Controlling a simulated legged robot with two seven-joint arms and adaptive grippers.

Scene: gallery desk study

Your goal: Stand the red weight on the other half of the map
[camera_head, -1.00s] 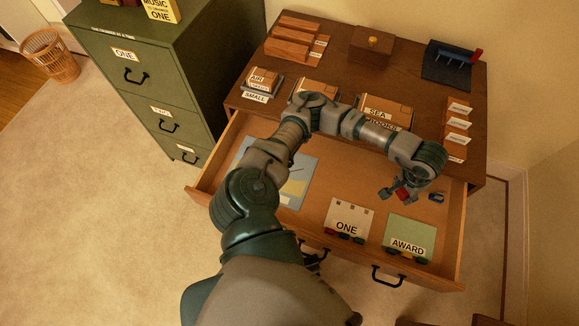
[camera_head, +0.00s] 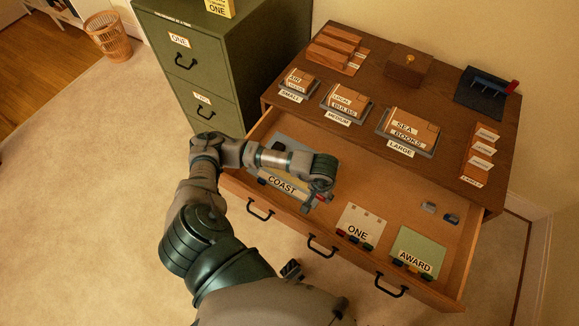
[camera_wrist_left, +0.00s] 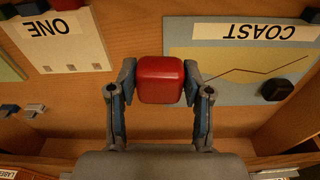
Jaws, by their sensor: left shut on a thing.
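My left gripper (camera_head: 317,203) is shut on the red weight (camera_wrist_left: 161,80), a rounded block between both fingers in the wrist view. Only a sliver of the red weight (camera_head: 322,197) shows in the head view. The map (camera_wrist_left: 185,35) is a blue-grey sheet with a yellow area, a dark line and a COAST label. It lies in the open drawer, partly behind my arm in the head view (camera_head: 285,145). The gripper is over the map's right edge. A dark weight (camera_wrist_left: 277,90) stands on the map. My right gripper is not clearly made out.
The ONE card (camera_head: 362,222) and AWARD card (camera_head: 424,246) lie in the drawer's right part with small coloured pieces. Two small grey and blue pieces (camera_head: 451,217) lie behind them. Drawer walls (camera_head: 466,262) bound the space. Labelled boxes (camera_head: 408,125) stand on the desk top.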

